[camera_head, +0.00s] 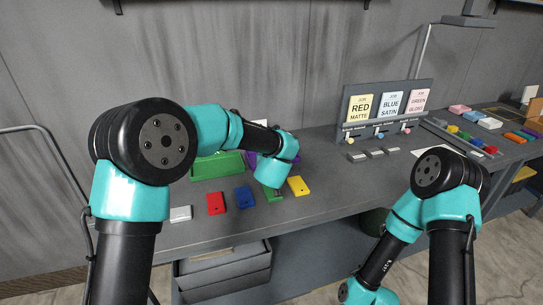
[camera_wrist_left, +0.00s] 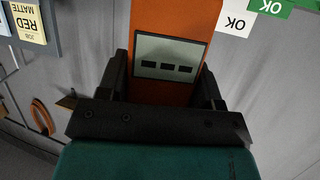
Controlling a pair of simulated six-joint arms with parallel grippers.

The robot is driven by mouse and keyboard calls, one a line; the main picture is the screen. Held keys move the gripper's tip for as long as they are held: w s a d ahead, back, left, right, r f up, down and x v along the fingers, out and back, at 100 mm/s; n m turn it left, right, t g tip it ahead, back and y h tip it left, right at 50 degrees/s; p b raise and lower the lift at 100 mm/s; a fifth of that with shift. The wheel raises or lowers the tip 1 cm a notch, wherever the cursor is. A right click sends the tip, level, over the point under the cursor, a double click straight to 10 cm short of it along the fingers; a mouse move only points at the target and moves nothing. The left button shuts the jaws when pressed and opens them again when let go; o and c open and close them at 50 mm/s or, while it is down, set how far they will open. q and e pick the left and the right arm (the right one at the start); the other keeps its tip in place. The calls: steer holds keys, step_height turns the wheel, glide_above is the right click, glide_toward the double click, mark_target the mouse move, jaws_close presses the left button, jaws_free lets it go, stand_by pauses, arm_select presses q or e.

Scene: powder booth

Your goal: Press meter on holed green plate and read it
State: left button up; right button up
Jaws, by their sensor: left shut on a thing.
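My left gripper (camera_wrist_left: 163,85) is shut on the orange meter (camera_wrist_left: 172,20), with a finger on each side of it. The meter's grey display (camera_wrist_left: 170,56) shows three dark dashes and no number. In the head view my left wrist hangs over a row of small plates and hides the gripper and meter. A green plate (camera_head: 272,195) lies just below that wrist, partly covered. I cannot tell whether it has a hole or whether the meter touches it. My right arm is folded low at the right, with its gripper out of sight.
White (camera_head: 181,213), red (camera_head: 216,203), blue (camera_head: 244,197) and yellow (camera_head: 298,187) plates lie along the bench's front. A green bin (camera_head: 217,166) stands behind. A card rack (camera_head: 384,87) with red, blue and green job cards stands right. The bench between is mostly clear.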

arm_select(q)
steer(key=shift+a+f, duration=0.1)
stand_by(0.3)
steer(key=shift+f, duration=2.5)
steer(key=shift+f, duration=0.45)
stand_by(0.4)
steer(key=shift+r, duration=3.05)
steer(key=s+a+r, duration=0.2)
steer(key=s+a, duration=0.6)
steer(key=a, duration=0.2)
steer(key=s+a+r, duration=0.3)
steer(key=s+a, duration=0.5)
steer(key=a, duration=0.3)
steer(key=shift+s, duration=0.1)
